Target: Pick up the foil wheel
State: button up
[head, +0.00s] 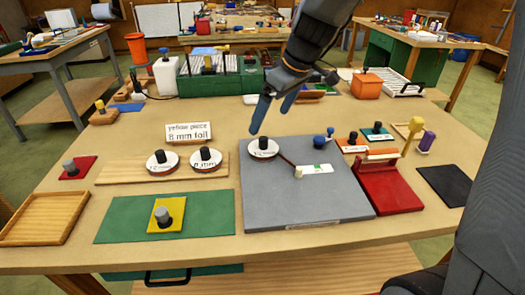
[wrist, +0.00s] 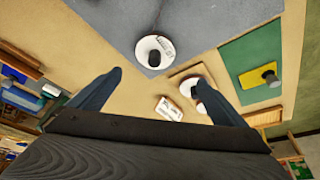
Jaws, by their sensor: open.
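Three white foil wheels with black knobs are in view. In the head view two, the left wheel (head: 154,167) and the middle wheel (head: 197,165), sit on a wooden board (head: 118,172). The third wheel (head: 255,153) lies at the grey board's back left corner. Their labels are too small to read surely. A sign (head: 188,133) reads "yellow piece 8 mm foil". My gripper (head: 274,108) is open and empty above the grey board's back edge. In the wrist view the third wheel (wrist: 147,53) shows ahead between the fingers; my right finger partly covers the other wheels.
The grey board (head: 290,200) also holds a pale strip and small knobs. A yellow square piece (head: 160,222) with a grey knob lies on a green mat (head: 115,225). A red stand (head: 390,192) is at right, an empty wooden tray (head: 45,220) at left. A green box stands behind.

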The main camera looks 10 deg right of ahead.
jog(key=b, duration=0.4)
send_over(265, 139)
jog(key=s+d, duration=0.1)
jog(key=d, duration=0.1)
notch_tip(265, 139, down, 4)
jog(key=shift+s+a+f, duration=0.1)
jog(key=shift+a+f, duration=0.05)
jog(key=shift+f, duration=0.1)
jog(key=shift+p+x, duration=1.1)
jog(key=shift+x, duration=2.75)
jog(key=shift+s, duration=0.15)
jog(key=shift+c, duration=0.5)
jog(key=c, duration=1)
